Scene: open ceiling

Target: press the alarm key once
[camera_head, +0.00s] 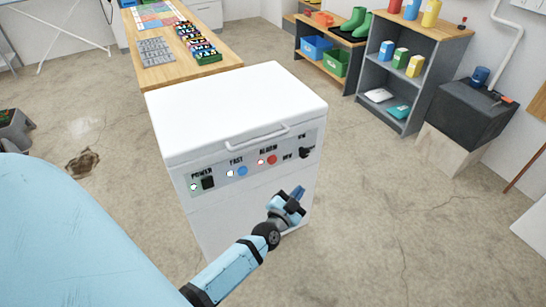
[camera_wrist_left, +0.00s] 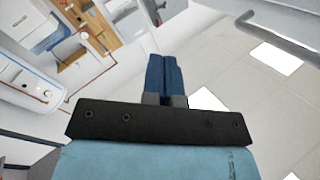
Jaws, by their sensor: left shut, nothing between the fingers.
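The white chest-like machine (camera_head: 236,105) has a grey control panel on its front face. The alarm key is a round red button (camera_head: 272,160) under the printed word ALARM, with a small indicator light (camera_head: 261,162) to its left. My left gripper (camera_head: 298,191) is in front of the machine, below and to the right of the red button in the picture, and apart from it. Its blue fingers are shut with nothing between them. The shut fingers also show in the left wrist view (camera_wrist_left: 164,73), where the alarm key is not seen. My right gripper is not in view.
The panel also carries a black POWER switch (camera_head: 208,182), a blue FAST button (camera_head: 242,171) and a black ON/OFF knob (camera_head: 306,153). A handle (camera_head: 257,138) sticks out above them. A wooden table (camera_head: 190,68) stands behind.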

